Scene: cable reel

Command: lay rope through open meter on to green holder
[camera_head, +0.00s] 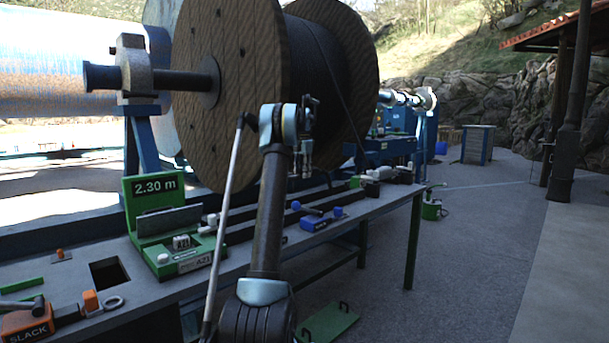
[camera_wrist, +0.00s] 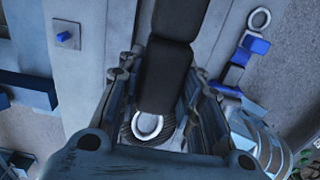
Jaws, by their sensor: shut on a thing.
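My gripper (camera_head: 304,160) is in front of the large wooden reel (camera_head: 228,85), above the bench. In the wrist view, my gripper (camera_wrist: 152,112) has its fingers on both sides of a thick black piece (camera_wrist: 165,70) with a pale metal loop (camera_wrist: 148,127) at its near end. It looks like the rope's end, though the fingers hide part of the grip. Dark rope (camera_head: 345,75) is wound on the reel. The green meter (camera_head: 150,190), reading 2.30 m, stands on the bench left of my gripper. Green strips (camera_head: 20,286) lie at far left; I cannot tell which green part is the holder.
An orange SLACK tool (camera_head: 30,322) and a square hole (camera_head: 108,273) are at the bench's left. A blue tool (camera_head: 320,222) lies near the bench's front edge; in the wrist view a blue tool (camera_wrist: 238,62) has a ring. Open floor (camera_head: 460,260) is at right.

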